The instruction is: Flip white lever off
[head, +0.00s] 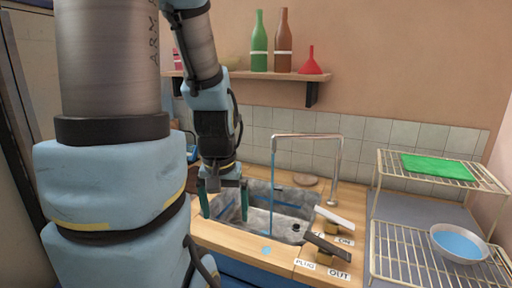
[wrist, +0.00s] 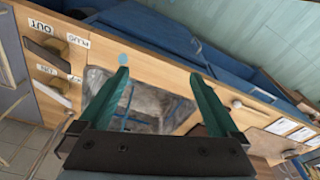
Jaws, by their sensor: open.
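The white lever (head: 333,217) sits on the wooden counter at the right front of the sink, beside an "ON" label (head: 345,241). It appears to show in the wrist view too (wrist: 52,93), at the left edge near the upside-down label. My gripper (head: 224,216) hangs over the left part of the sink, well left of the lever. Its teal fingers (wrist: 159,75) are apart with nothing between them. A thin blue stream falls from the tap (head: 305,137) into the grey sink basin (head: 287,222).
A dark lever (head: 327,246) stands just in front of the white one, near "PLUG" and "OUT" labels. A wire rack (head: 412,235) with a bowl (head: 459,244) is at the right. A shelf (head: 285,76) with bottles hangs behind.

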